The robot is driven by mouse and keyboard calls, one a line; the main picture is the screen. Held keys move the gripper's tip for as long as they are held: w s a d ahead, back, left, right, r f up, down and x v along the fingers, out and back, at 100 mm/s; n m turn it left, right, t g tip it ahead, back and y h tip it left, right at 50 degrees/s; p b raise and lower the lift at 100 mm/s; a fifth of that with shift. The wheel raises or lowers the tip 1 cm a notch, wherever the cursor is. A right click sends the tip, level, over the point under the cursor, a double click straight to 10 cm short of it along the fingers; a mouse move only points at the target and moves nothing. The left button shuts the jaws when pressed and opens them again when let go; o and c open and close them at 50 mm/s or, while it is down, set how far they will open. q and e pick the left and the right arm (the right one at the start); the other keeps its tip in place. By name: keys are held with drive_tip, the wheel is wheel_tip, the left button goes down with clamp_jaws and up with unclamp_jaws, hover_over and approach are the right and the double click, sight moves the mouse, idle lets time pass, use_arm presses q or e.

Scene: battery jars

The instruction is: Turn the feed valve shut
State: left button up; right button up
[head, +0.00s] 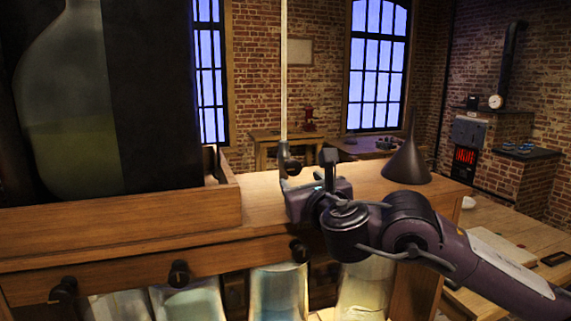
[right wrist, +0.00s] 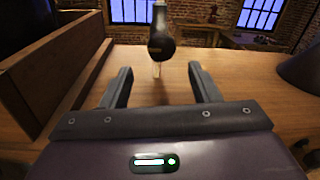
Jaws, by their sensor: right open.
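A dark, bulb-shaped fitting, which looks like the feed valve (head: 289,162), sits at the lower end of a thin pale vertical tube (head: 284,70) above the wooden shelf. It also shows in the right wrist view (right wrist: 161,40), with a narrow clear spout below it. My right gripper (head: 306,174) is open just in front of the valve. In the right wrist view its two fingers (right wrist: 160,72) point toward the valve, which appears between and beyond their tips. Nothing is held, and I see no clear contact. The valve's handle position cannot be told. My left gripper is not in view.
A wooden tray wall (head: 120,222) and a large glass bottle (head: 70,130) of greenish liquid stand left. A dark funnel (head: 407,162) stands right on the shelf (head: 270,200). Dark knobs (head: 179,273) line the front, above several glass jars (head: 278,292).

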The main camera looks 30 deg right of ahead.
sight(294, 170)
drive_tip(key=shift+w+d+r, duration=0.1)
drive_tip(key=shift+w+r, duration=0.05)
drive_tip(key=x, duration=0.2)
drive_tip(key=shift+w+d+r, duration=0.15)
drive_tip(key=shift+w+r, duration=0.15)
drive_tip(key=shift+w, duration=0.05)
drive_tip(key=p+x, duration=0.1)
drive_tip(key=x, duration=0.3)
drive_tip(key=shift+w+f, duration=0.1)
drive_tip(key=shift+w, duration=0.1)
drive_tip(key=c, duration=1)
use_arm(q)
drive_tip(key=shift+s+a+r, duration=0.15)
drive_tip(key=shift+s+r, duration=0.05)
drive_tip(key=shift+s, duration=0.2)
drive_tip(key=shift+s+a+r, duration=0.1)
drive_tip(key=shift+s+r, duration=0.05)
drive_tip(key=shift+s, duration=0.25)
